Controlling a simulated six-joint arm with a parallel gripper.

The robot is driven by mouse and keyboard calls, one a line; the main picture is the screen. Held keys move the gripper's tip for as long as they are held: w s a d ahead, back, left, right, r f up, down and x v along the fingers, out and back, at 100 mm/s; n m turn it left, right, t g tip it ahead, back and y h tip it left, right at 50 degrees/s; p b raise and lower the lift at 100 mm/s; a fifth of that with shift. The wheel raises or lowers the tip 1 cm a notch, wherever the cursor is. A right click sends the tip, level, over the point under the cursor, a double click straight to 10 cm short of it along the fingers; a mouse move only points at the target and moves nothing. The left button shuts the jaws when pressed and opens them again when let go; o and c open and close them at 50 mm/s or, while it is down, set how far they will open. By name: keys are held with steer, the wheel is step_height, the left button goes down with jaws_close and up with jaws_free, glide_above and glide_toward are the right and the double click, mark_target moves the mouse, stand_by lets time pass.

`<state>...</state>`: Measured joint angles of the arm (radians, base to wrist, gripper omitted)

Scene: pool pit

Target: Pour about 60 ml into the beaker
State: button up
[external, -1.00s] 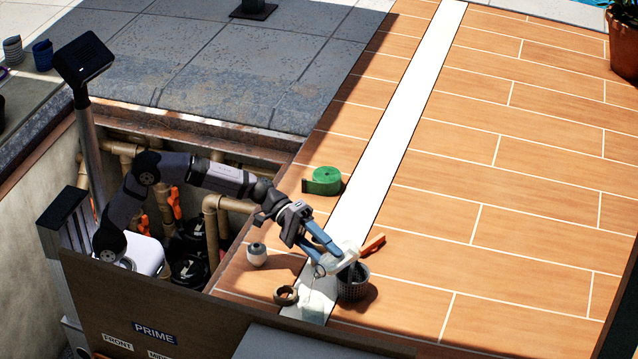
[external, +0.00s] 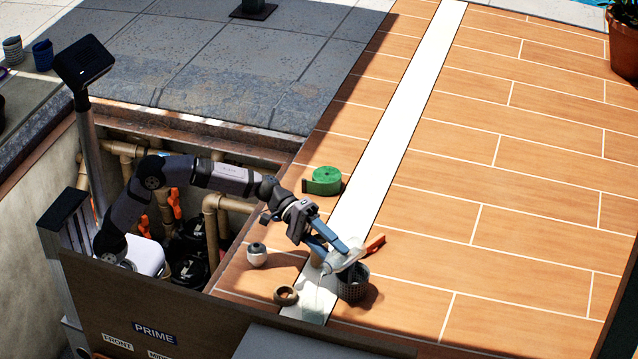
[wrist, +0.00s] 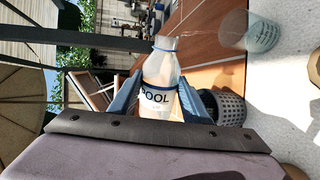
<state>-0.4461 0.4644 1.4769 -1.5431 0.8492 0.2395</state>
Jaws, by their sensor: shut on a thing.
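My gripper (external: 332,252) has its blue fingers shut on a clear bottle (external: 344,262), tilted with its mouth toward the lower left. In the wrist view the bottle (wrist: 160,75) has a dark-lettered label ending in "OOL" and sits between both fingers. The clear beaker (external: 312,306) stands on the pale strip below the bottle's mouth. A thin stream appears to run from the mouth down to the beaker. The beaker also shows at upper right in the wrist view (wrist: 262,36). Its liquid level is too unclear to read.
A dark perforated basket (external: 353,288) stands right beside the beaker, under the bottle. A brown ring (external: 285,296) and a white-and-grey round object (external: 257,256) lie to the left. An orange-handled item (external: 375,244) and a green roll (external: 323,181) lie behind.

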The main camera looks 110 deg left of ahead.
steer(key=shift+f+m+b, duration=0.5)
steer(key=shift+f+b, duration=0.2)
steer(key=shift+b, duration=1.4)
steer(key=shift+r, duration=0.1)
steer(key=r+n+p, duration=0.1)
steer(key=r+p, duration=0.1)
steer(key=p, duration=0.3)
steer(key=shift+a+r+p, duration=0.15)
steer(key=shift+a+p, duration=0.05)
steer(key=shift+p, duration=0.7)
steer(key=shift+f+n, duration=0.3)
steer(key=shift+f, duration=0.2)
steer(key=shift+r, duration=0.1)
steer(key=shift+r+p, duration=0.15)
steer(key=shift+p, duration=0.65)
steer(key=shift+r+n+h+p, duration=0.15)
steer(key=shift+n+h+p, duration=0.25)
steer(key=shift+p, duration=1.05)
